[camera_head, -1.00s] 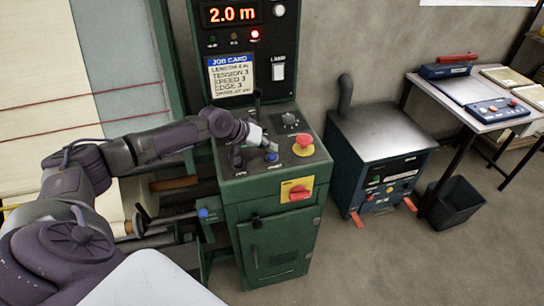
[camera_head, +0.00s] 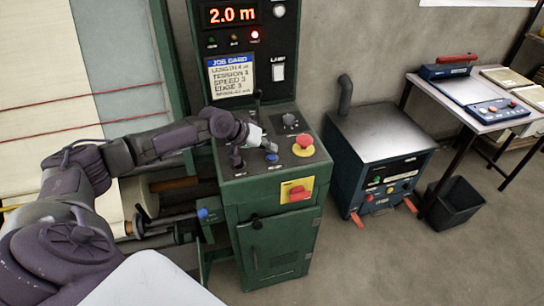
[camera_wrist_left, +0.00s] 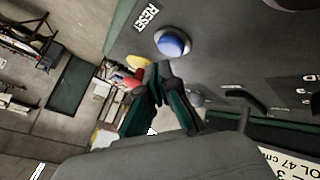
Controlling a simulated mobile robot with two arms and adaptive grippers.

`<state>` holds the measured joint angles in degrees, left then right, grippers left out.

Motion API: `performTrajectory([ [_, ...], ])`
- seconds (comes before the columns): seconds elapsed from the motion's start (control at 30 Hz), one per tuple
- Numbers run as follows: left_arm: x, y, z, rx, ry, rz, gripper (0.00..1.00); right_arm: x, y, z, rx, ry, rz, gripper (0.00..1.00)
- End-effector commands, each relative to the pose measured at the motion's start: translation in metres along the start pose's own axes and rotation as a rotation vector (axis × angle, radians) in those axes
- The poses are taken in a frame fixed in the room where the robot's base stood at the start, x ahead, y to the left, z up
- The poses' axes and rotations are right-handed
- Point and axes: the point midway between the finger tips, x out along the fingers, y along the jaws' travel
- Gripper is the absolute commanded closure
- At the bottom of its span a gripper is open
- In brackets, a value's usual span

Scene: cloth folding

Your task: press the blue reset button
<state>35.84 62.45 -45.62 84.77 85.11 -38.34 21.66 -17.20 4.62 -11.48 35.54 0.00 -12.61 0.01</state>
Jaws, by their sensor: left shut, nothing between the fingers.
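The blue reset button (camera_head: 271,156) sits on the sloped top of the green machine's control panel. In the left wrist view the blue button (camera_wrist_left: 173,42) shows as a dome in a pale ring beside the word RESET. My left gripper (camera_head: 266,146) is over the panel, just behind the button in the head view. In the left wrist view its fingertips (camera_wrist_left: 158,70) are together and empty, close to the button with a small gap in the picture. Whether they touch the panel cannot be told. My right gripper is out of view.
A red mushroom button (camera_head: 304,142) on a yellow base stands right of the blue button. A black knob (camera_head: 289,119) and small levers are also on the panel. A red switch (camera_head: 298,193) is on the front face. A blue machine (camera_head: 378,150) stands to the right.

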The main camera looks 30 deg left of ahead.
Motion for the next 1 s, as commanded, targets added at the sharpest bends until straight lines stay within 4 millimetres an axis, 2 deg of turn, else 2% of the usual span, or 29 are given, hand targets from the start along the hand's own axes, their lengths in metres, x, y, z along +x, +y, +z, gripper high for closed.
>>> performTrajectory([
  [1.0,0.0089,-0.0065,0.0068,-0.001,0.0,0.0,1.0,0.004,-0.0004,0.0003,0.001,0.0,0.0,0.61],
])
